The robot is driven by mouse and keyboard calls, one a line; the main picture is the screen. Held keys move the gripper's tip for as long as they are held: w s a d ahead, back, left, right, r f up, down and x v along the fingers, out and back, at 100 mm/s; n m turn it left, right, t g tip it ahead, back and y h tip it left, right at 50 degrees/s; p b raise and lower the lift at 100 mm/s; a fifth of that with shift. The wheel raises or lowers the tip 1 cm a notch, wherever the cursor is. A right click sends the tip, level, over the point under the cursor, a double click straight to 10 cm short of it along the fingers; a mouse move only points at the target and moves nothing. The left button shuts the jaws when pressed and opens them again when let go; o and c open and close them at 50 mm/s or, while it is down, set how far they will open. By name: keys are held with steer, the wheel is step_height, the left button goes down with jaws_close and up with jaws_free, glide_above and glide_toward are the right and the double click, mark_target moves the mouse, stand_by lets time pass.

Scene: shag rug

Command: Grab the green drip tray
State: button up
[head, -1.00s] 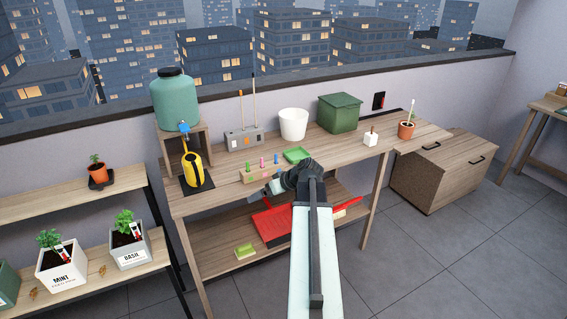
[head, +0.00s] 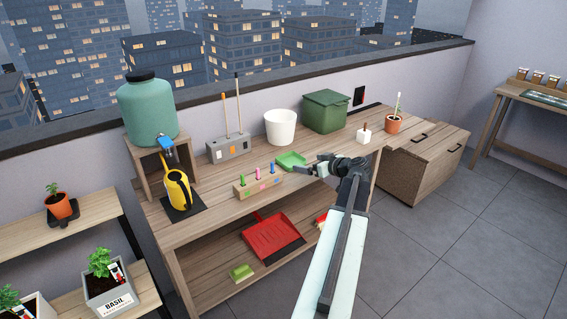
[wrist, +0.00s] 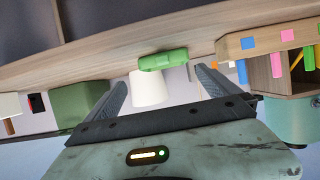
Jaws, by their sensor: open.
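The green drip tray (head: 291,160) lies flat on the wooden workbench top, in front of the white pot (head: 281,127). In the wrist view, which looks upside down, the tray (wrist: 163,61) shows edge-on between the two fingers, with the white pot (wrist: 149,88) beyond it. My gripper (head: 303,178) is open and empty, just in front of and to the right of the tray in the head view. The fingers (wrist: 160,80) do not appear to touch the tray. The exact gap and height cannot be told.
A wooden block with colored pegs (head: 258,182) stands close left of the tray.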

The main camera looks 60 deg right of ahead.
mark_target(296, 161)
steer(key=shift+a+b+x, duration=0.15)
steer(key=shift+b+x, duration=0.2)
steer(key=shift+x, duration=0.65)
steer(key=shift+a+b+x, duration=0.15)
steer(key=shift+b+x, duration=0.15)
steer(key=shift+x, duration=0.65)
steer(key=b+x, duration=0.1)
steer(key=x, duration=0.3)
steer(key=shift+w+b, duration=0.3)
steer(key=shift+w, duration=0.1)
steer(key=shift+s+a, duration=0.1)
steer(key=shift+c, duration=0.7)
steer(key=c, duration=1)
